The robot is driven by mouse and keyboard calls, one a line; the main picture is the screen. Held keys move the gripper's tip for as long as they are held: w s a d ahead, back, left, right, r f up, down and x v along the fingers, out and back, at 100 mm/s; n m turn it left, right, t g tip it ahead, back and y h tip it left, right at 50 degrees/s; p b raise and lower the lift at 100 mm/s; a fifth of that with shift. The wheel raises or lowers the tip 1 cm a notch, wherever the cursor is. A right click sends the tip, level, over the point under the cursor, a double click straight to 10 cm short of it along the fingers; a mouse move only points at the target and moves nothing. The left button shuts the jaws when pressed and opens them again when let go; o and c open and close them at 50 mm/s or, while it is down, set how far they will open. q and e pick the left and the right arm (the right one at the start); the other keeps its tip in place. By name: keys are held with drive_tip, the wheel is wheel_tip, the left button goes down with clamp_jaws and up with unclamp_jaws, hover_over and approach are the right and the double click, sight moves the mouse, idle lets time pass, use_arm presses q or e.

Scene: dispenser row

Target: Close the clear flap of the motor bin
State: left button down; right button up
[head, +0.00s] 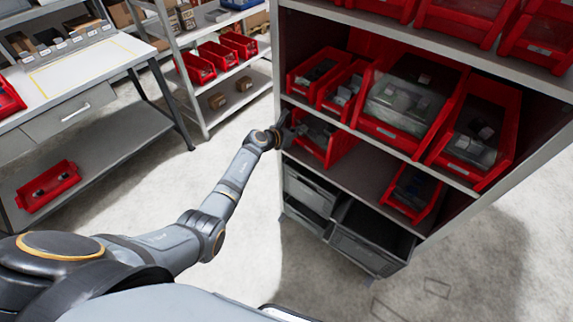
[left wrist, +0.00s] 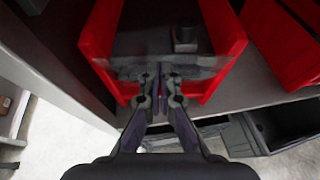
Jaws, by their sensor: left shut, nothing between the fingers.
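A red bin (head: 343,150) stands at the left end of the lower bin shelf, partly hidden by my gripper in the head view. In the left wrist view the same bin (left wrist: 225,45) fills the upper middle. A clear flap (left wrist: 205,66) spans its front part, and a dark blocky part (left wrist: 186,36) shows inside; I cannot tell for sure that it is a motor. My left gripper (head: 285,132) is at the bin's front. In the left wrist view its fingertips (left wrist: 160,78) are together and empty, overlapping the flap; contact is unclear. My right gripper is out of view.
Another red bin (head: 413,192) stands farther right on the same shelf. Several red bins, including a large one (head: 405,98), fill the shelf above. Grey crates (head: 310,190) sit below. The rack's left upright (head: 279,60) is close to my gripper. A workbench (head: 85,70) stands left, with open floor between.

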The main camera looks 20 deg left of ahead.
use_arm(q)
drive_tip(key=shift+w+d+r, duration=0.2)
drive_tip(key=shift+w+d, duration=0.05)
drive_tip(key=shift+w, duration=0.2)
drive_tip(key=shift+w+d+r, duration=0.15)
drive_tip(key=shift+w+d, duration=0.05)
drive_tip(key=shift+w, duration=0.2)
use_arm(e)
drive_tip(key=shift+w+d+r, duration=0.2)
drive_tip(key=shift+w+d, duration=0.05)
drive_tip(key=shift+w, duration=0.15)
